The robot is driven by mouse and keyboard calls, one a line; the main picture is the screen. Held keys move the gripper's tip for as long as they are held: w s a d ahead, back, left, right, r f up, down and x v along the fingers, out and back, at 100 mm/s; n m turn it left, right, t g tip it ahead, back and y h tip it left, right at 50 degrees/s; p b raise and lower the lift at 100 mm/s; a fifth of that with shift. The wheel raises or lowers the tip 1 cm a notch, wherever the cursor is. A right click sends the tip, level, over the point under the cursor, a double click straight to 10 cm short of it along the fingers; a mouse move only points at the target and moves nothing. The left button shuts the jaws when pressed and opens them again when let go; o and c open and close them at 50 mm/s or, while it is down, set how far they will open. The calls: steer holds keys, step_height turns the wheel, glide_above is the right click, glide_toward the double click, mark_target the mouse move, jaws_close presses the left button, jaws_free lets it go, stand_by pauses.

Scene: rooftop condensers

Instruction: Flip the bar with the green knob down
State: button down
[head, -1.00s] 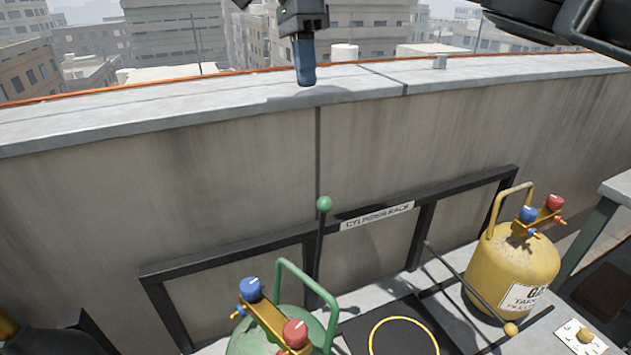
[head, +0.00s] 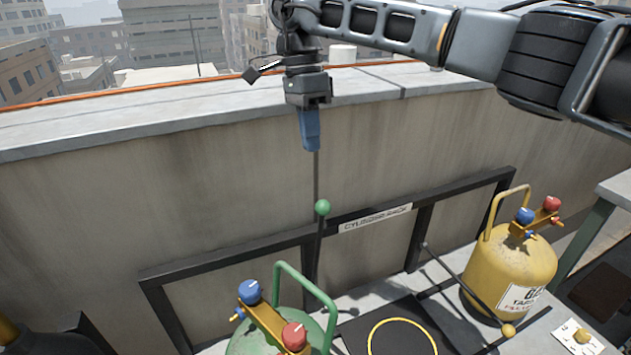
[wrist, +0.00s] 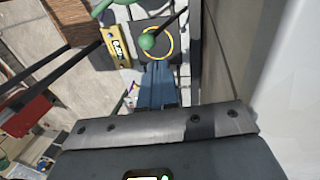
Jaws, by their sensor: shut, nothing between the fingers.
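The green knob (head: 322,207) tops a thin dark bar (head: 318,250) that stands nearly upright in front of the black rack frame. In the wrist view the green knob (wrist: 147,41) shows just beyond the fingertips, with its dark bar (wrist: 172,28) running up to the right. My gripper (head: 311,148) points down with its blue fingers shut and empty. In the head view it is above the knob, with a visible gap. The gripper fingers also show in the wrist view (wrist: 158,68). The bar's foot is hidden behind the green cylinder.
A green cylinder (head: 262,345) with blue and red valve knobs stands at the front. A yellow cylinder (head: 512,272) stands at right, with a second bar ending in a yellow knob (head: 508,331) lying low beside it. A black mat with a yellow ring (head: 374,330) lies between.

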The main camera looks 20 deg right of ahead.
mark_target(323, 208)
steer(key=p+x, duration=0.1)
steer(key=x, duration=0.8)
steer(key=shift+f, duration=0.2)
steer(key=shift+s, duration=0.1)
